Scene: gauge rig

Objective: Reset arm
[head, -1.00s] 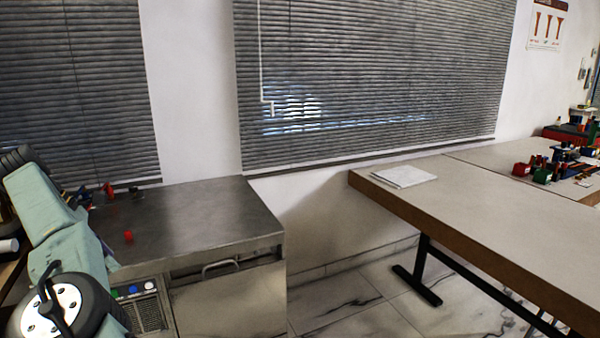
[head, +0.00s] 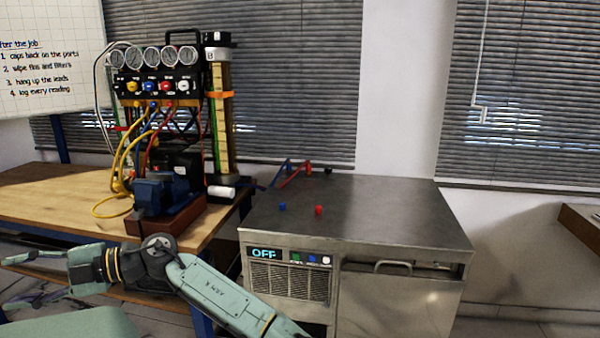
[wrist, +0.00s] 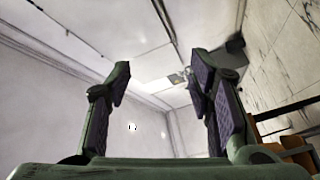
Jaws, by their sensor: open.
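My arm, pale green with dark joints, stretches across the lower left of the head view. My gripper (head: 18,258) is at its far left end, in front of the wooden bench. In the wrist view my gripper (wrist: 160,85) has its two purple-padded fingers wide apart, with nothing between them.
A steel cabinet (head: 400,215) with an OFF display stands right of my arm. A blue cap (head: 282,206) and a red cap (head: 319,210) lie on it. A blue motor (head: 165,190) is on the bench's front part. A whiteboard (head: 50,70) hangs at the left.

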